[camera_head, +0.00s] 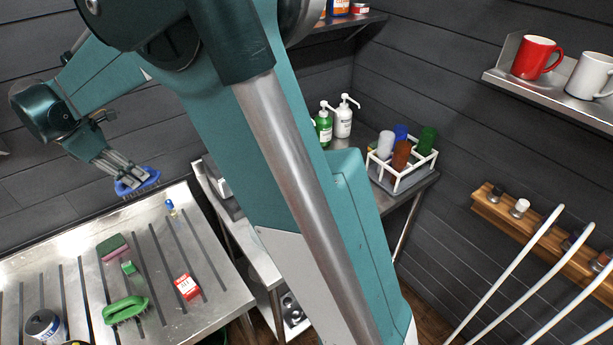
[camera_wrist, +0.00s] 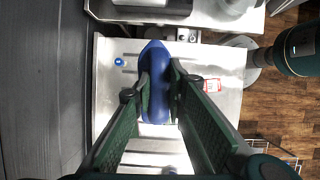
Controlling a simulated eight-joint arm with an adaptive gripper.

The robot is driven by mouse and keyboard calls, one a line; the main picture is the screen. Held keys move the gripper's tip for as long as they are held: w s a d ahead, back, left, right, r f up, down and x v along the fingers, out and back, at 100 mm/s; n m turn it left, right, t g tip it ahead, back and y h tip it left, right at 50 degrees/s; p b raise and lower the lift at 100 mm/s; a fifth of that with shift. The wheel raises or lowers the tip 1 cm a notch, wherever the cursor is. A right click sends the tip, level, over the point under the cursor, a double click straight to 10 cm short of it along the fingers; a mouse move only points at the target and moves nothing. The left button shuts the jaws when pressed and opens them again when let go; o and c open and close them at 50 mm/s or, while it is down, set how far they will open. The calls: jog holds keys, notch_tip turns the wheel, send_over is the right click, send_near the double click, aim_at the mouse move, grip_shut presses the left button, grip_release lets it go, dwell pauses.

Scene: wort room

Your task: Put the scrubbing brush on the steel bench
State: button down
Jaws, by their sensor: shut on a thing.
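My gripper (camera_head: 124,174) is shut on a blue scrubbing brush (camera_head: 142,184), holding it near the far edge of the steel bench (camera_head: 60,245). In the wrist view, the blue brush (camera_wrist: 154,62) lies lengthwise between the two fingers (camera_wrist: 160,88), with the bench's bare metal (camera_wrist: 225,65) beneath it. The head view does not show clearly how high the brush is over the bench, though it looks raised.
On the bench are a green brush (camera_head: 126,310), a sponge (camera_head: 112,247), a small green block (camera_head: 129,268), a red-and-white box (camera_head: 187,287), a small blue-topped item (camera_head: 170,207) and a dark can (camera_head: 43,326). Bare grooved metal lies between them.

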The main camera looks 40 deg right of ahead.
jog(key=s+d+p, duration=0.2)
jog(key=d, duration=1.4)
jog(key=s+d+g+p, duration=0.1)
jog(key=s+d, duration=0.6)
jog(key=d, duration=0.5)
jog(key=s+d+g+p, duration=0.1)
jog(key=s+d, duration=0.6)
jog(key=d, duration=0.5)
jog(key=s+d+p, duration=0.2)
jog(key=s+d, duration=0.5)
jog(key=d, duration=0.5)
notch_tip(320, 180, down, 11)
jog(key=shift+a, duration=0.25)
jog(key=shift+f, duration=0.1)
jog(key=shift+f, duration=2.9)
jog(key=shift+f, duration=2.05)
jog(key=shift+f+b, duration=0.15)
jog(key=shift+b, duration=0.2)
